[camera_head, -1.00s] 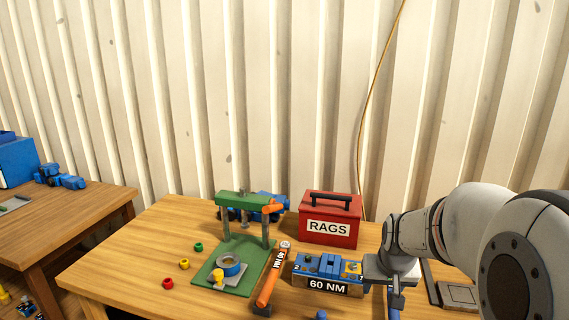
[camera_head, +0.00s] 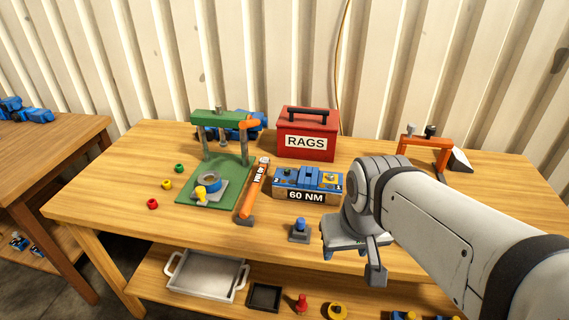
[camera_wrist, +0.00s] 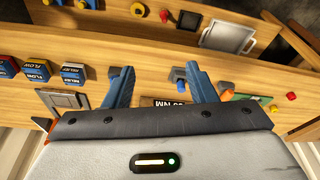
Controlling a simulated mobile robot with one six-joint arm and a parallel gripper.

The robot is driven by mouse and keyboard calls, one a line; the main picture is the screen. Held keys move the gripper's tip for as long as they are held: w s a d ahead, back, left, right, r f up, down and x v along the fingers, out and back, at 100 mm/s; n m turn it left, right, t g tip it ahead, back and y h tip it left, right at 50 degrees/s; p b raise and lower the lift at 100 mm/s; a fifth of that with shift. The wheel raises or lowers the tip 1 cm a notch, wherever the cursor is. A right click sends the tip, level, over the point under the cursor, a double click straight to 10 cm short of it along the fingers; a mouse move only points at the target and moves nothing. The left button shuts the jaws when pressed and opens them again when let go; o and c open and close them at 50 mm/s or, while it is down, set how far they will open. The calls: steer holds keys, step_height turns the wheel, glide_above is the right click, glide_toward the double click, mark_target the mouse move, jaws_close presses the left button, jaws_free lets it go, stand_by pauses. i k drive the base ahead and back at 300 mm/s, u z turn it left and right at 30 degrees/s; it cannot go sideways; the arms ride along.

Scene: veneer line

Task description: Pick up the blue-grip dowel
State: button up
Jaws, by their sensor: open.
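A small upright piece with a blue top on a dark grey base, which looks like the blue-grip dowel (camera_head: 300,225), stands near the bench's front edge. It also shows in the wrist view (camera_wrist: 178,76), beside the inner side of the right-hand finger and apart from it as far as I can tell. My gripper (camera_head: 351,266) is open and empty, at the bench's front edge to the right of the blue-topped piece. In the wrist view my gripper (camera_wrist: 156,70) has its two blue fingers spread wide.
Behind the piece stands a blue-and-wood "60 NM" block (camera_head: 308,184). An orange wrench (camera_head: 252,192) and a green press (camera_head: 222,165) are to its left. The lower shelf holds a metal tray (camera_head: 205,276).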

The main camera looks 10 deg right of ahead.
mark_target(301, 222)
steer(key=z, duration=1.75)
steer(key=k, duration=1.1)
steer(key=u, duration=1.15)
steer(key=i, duration=1.05)
steer(key=u, duration=0.05)
